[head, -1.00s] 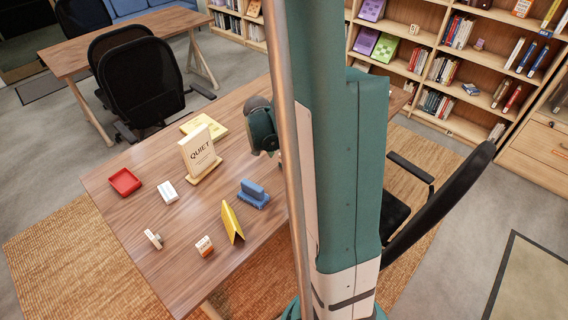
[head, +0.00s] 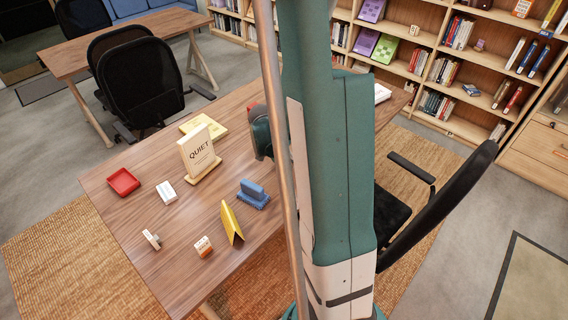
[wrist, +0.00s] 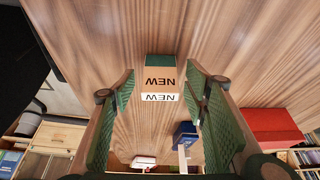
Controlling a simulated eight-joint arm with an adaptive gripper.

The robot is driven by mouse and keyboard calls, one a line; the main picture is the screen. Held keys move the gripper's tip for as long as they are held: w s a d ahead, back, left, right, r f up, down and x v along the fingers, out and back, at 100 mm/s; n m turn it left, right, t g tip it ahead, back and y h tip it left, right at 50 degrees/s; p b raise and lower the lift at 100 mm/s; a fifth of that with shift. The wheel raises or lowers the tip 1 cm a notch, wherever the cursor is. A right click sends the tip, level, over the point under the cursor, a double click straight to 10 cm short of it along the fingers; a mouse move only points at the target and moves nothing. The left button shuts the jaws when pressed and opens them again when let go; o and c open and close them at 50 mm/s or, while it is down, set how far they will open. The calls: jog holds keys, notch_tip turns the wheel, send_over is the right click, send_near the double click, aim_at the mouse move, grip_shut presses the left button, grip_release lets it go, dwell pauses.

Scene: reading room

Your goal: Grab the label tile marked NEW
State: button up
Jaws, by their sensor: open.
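The NEW tile (wrist: 160,83) is in the wrist view, a small block with a green band, a tan face and a white strip. NEW shows upside down on both the tan face and the white strip. It lies on the wooden tabletop between the fingers of my gripper (wrist: 162,86), with a gap on each side. My gripper is open with green finger pads, and it is not touching the tile as far as I can see.
In the wrist view a red object (wrist: 272,125) lies right and a blue one (wrist: 185,131) below. In the head view the table (head: 170,270) holds a QUIET sign (head: 198,150), red tray (head: 123,181), yellow tent card (head: 231,223), blue stand (head: 253,196) and small blocks.

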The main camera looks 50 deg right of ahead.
jog(key=shift+c, duration=0.7)
jog(key=c, duration=0.8)
jog(key=shift+c, duration=0.2)
jog(key=shift+r, duration=0.1)
jog(key=shift+r+p, duration=1.2)
jog(key=shift+r, duration=3.75)
